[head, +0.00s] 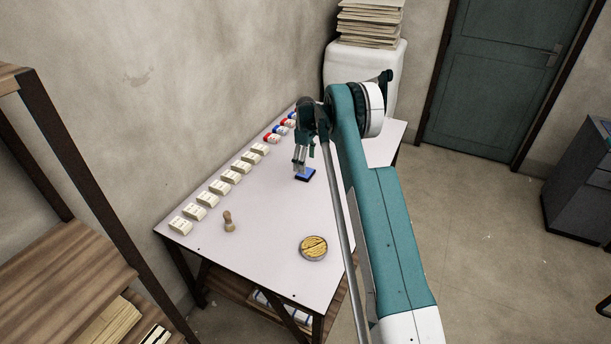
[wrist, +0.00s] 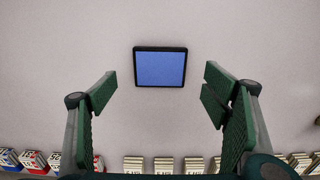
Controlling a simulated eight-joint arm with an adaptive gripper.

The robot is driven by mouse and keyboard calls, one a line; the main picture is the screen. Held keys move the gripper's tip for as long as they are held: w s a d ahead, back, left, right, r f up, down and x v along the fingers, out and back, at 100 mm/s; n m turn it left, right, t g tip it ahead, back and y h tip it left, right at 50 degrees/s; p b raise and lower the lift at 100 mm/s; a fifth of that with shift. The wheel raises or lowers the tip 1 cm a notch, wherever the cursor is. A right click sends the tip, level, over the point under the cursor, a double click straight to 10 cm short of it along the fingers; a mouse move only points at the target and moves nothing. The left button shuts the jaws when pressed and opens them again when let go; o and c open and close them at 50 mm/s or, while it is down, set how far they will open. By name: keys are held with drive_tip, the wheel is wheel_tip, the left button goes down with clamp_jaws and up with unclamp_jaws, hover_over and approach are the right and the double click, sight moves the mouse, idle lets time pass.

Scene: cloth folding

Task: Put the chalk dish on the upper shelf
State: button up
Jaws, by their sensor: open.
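A round dish (head: 313,248) with yellowish sticks in it, which looks like the chalk dish, sits on the white table toward its near edge. My gripper (head: 299,168) is farther back, above the table beside a small blue pad with a dark rim (head: 306,174). In the wrist view my gripper (wrist: 160,92) is open and empty, with the blue pad (wrist: 160,68) ahead between and beyond its fingers. The dish is not in the wrist view. A wooden shelf rack stands at the left, with a high board (head: 12,78) partly cut off and a lower board (head: 60,272).
A row of pale blocks (head: 220,186) lines the table's wall side, with red and blue ones at the far end. A small wooden stamp-like piece (head: 228,222) stands left of the dish. Papers (head: 115,322) lie low in the rack. The table (head: 262,222) is clear around the dish.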

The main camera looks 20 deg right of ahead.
drive_tip(key=shift+f, duration=0.2)
drive_tip(key=shift+a+f, duration=0.1)
drive_tip(key=shift+f, duration=2.45)
drive_tip(key=shift+c, duration=0.2)
drive_tip(key=c, duration=1.1)
drive_tip(key=shift+r, duration=0.1)
drive_tip(key=shift+c, duration=0.2)
wheel_tip(320, 180, up, 10)
